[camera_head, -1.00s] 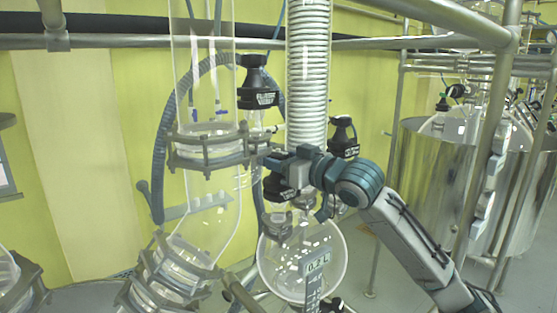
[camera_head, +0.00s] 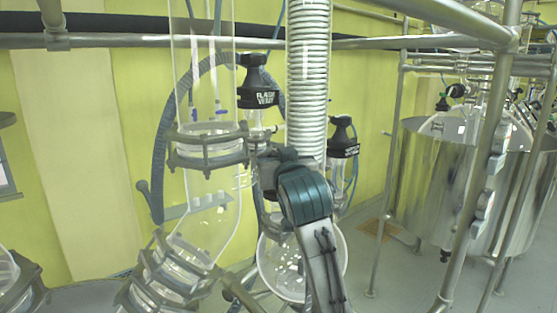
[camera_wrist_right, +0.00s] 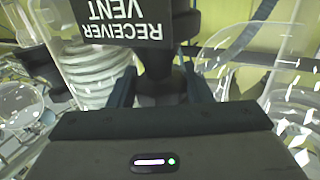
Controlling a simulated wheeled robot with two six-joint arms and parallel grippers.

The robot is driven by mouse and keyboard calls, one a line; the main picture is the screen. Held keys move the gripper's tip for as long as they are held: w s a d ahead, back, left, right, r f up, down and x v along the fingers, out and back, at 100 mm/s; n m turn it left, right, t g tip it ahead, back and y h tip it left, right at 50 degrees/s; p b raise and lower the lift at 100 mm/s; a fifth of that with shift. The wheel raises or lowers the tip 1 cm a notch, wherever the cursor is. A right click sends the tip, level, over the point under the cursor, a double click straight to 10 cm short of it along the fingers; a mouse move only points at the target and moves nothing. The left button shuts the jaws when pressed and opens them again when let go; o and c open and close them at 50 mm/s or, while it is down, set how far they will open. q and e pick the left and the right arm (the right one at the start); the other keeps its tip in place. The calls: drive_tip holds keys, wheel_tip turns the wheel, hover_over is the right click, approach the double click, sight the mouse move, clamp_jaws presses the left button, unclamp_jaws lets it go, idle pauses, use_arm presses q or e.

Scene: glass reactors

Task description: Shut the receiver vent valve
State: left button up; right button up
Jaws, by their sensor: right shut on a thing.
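The receiver vent valve (camera_wrist_right: 120,22) shows in the right wrist view as a black body with a white "RECEIVER VENT" label, upside down in the picture. A dark neck (camera_wrist_right: 158,75) runs from it down between my fingers. My right gripper (camera_wrist_right: 160,92) is shut on this valve, one finger on each side of the neck. My left gripper is not in view.
A ribbed glass column (camera_head: 308,70), a clamped glass column (camera_head: 205,150) and a round flask (camera_head: 330,262) crowd the arm.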

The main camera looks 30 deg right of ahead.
drive_tip(key=shift+m+g+h, duration=0.8)
drive_tip(key=shift+m+h, duration=0.3)
drive_tip(key=shift+h, duration=0.5)
drive_tip(key=o, duration=1)
drive_tip(key=shift+w+f, duration=0.1)
drive_tip(key=shift+w, duration=0.05)
